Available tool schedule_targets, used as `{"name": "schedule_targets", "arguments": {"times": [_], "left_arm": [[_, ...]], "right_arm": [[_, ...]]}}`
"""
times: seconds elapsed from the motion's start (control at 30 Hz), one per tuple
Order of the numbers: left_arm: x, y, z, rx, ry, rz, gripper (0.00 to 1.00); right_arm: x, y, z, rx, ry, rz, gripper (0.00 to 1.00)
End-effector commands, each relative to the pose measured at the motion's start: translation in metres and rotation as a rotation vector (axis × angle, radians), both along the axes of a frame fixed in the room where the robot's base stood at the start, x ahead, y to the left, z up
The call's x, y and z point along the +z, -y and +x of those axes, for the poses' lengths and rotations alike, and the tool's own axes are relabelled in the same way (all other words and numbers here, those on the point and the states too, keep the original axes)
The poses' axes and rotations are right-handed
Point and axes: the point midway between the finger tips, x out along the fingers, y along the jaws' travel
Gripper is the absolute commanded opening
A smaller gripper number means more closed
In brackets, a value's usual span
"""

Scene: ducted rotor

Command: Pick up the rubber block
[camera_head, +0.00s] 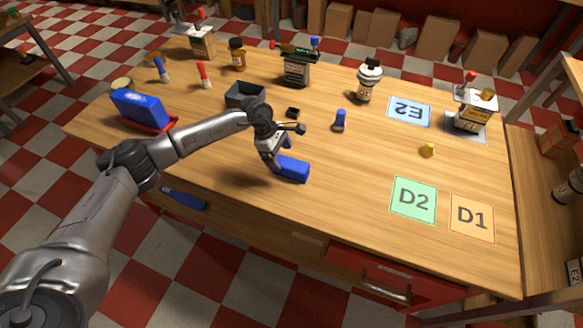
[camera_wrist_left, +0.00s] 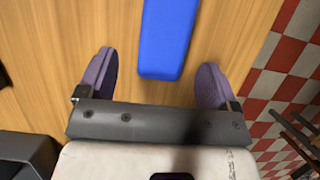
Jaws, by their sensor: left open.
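A blue block (camera_head: 292,168), which looks like the rubber block, lies flat on the wooden table (camera_head: 350,210) near its front edge. My left gripper (camera_head: 279,158) is over the left end of this block, with the jaws apart. In the left wrist view the blue block (camera_wrist_left: 166,38) lies between the lines of the two spread purple-grey fingers of my left gripper (camera_wrist_left: 155,76), with a gap on each side. The gripper partly hides the block's left end in the head view. My right gripper is not in view.
A dark open box (camera_head: 245,95) and a small black part (camera_head: 292,112) are behind the gripper. A blue item in a red tray (camera_head: 160,124) is at the left. Mats D2 (camera_head: 413,200) and D1 (camera_head: 472,217) lie at the right. The table right of the block is clear.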

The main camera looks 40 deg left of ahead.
Motion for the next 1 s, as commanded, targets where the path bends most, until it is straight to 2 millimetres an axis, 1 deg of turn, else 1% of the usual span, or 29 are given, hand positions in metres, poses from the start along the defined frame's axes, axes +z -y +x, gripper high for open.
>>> {"name": "schedule_targets", "arguments": {"times": [0.33, 0.43, 0.63, 1.0], "left_arm": [[-0.040, 0.014, 0.001, 0.001, -0.002, -0.002, 0.85], [-0.046, 0.016, 0.002, 0.002, -0.001, 0.000, 0.85], [-0.046, 0.016, 0.002, 0.001, 0.000, 0.000, 0.85], [-0.045, 0.016, 0.002, 0.001, 0.000, 0.000, 0.50]], "right_arm": [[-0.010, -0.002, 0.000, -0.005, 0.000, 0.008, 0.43], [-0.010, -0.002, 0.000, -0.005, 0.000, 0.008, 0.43], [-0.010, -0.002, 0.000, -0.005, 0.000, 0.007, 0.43], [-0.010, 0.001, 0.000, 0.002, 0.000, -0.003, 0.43]]}}
